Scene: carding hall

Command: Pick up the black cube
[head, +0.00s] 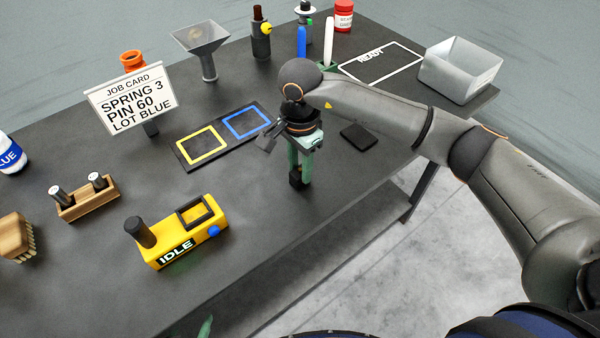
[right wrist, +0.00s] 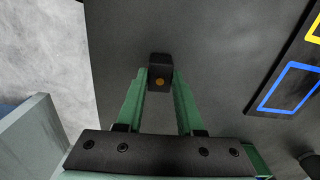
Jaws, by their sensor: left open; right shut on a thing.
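The black cube (head: 296,181) is between the fingertips of my right gripper (head: 300,177), near the front edge of the dark table. The right wrist view shows the cube (right wrist: 160,62) with an orange round mark, and the green fingers of the right gripper (right wrist: 160,80) shut on its two sides. I cannot tell whether the cube touches the table. Only a green fingertip of my left gripper (head: 205,328) shows at the bottom edge of the head view, low in front of the table; the remainder is out of frame.
A dark board with a yellow and a blue square (head: 222,135) lies behind the cube. A yellow IDLE box (head: 190,232) stands front left, a flat black pad (head: 359,137) lies to the right.

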